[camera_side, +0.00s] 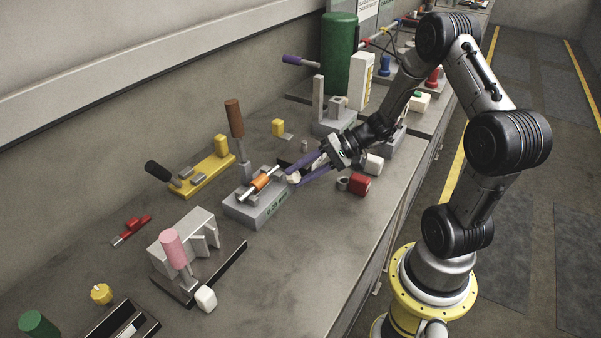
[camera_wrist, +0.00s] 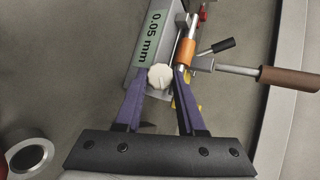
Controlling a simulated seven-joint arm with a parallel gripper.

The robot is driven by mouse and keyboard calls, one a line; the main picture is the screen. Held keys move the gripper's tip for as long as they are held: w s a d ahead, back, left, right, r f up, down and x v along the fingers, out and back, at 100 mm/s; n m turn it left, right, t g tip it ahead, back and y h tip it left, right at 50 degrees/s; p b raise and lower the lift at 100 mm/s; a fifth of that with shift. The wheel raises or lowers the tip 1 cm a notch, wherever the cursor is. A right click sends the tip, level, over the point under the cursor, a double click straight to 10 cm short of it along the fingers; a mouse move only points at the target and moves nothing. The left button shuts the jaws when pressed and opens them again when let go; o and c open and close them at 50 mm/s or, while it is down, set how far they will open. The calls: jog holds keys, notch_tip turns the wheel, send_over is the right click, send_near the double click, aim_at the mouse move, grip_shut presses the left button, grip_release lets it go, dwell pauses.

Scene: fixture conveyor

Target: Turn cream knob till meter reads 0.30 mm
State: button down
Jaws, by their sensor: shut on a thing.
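The cream knob (camera_wrist: 160,76) sits at the end of the grey fixture block (camera_side: 262,216), and it also shows in the side view (camera_side: 293,178). My gripper (camera_wrist: 160,79) has its two purple fingers around the knob, one on each side, and is shut on it. The meter (camera_wrist: 152,38) is a green label on the block and reads 0.05 mm in the wrist view. An orange cylinder (camera_wrist: 186,51) lies on a rod on top of the block. A brown-handled lever (camera_side: 234,118) stands upright beside the block.
A yellow clamp fixture (camera_side: 212,172) is left of the block, and a pink-handled vise (camera_side: 172,250) is in front. A red cylinder (camera_side: 359,184) and a white one (camera_side: 373,163) lie just right of my gripper. The bench front right is clear.

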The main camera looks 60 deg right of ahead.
jog(key=c, duration=0.5)
grip_release()
jog(key=v, duration=1.2)
jog(key=shift+a, duration=0.15)
